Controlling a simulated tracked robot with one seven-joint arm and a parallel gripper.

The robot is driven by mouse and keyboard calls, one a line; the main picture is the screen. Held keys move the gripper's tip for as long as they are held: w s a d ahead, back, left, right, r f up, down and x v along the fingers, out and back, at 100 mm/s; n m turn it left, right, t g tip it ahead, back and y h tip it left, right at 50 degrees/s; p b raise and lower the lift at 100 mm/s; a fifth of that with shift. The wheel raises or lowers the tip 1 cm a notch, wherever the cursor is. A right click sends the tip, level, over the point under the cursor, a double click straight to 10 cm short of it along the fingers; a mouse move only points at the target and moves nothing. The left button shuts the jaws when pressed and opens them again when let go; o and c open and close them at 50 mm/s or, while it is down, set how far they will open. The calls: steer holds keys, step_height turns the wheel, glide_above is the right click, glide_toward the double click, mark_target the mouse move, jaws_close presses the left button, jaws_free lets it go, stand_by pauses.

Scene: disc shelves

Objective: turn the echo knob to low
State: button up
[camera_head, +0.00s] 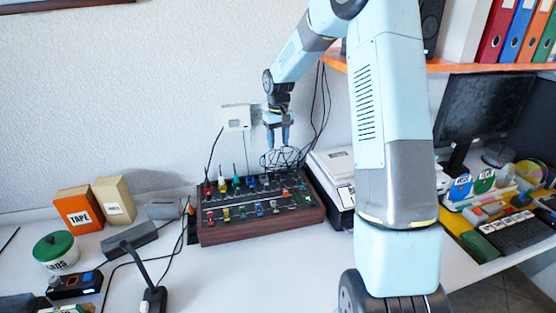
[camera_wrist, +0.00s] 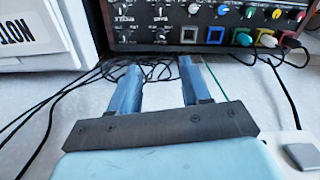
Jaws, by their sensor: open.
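The mixer (camera_head: 262,231), a dark panel in a reddish-brown wooden case with rows of coloured knobs and plugs, sits on the desk. Its panel edge (camera_wrist: 120,42) fills the top of the wrist view, with white-pointer knobs (camera_wrist: 194,9), blue and yellow knobs and square buttons. The labels there appear upside down and too small to read, so I cannot tell which knob is echo or its setting. My gripper (camera_head: 278,146) points down near the back edge of the mixer, above it and apart from the knobs. Its two blue fingers (camera_wrist: 159,68) are spread and hold nothing.
Black cables (camera_head: 282,158) lie tangled behind the mixer, below my fingers. A white box (camera_head: 334,165) stands right of the mixer. A microphone (camera_head: 152,298), orange box (camera_head: 78,210) and green-lidded tin (camera_head: 57,251) stand left. The desk in front of the mixer is mostly clear.

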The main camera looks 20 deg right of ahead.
mark_target(278, 174)
step_height(278, 174, down, 14)
steer(key=m, duration=0.3)
steer(key=shift+r, duration=0.1)
stand_by(0.5)
steer(key=shift+c, duration=0.2)
jaws_close()
steer(key=shift+d, duration=0.2)
steer(key=shift+a, duration=0.15)
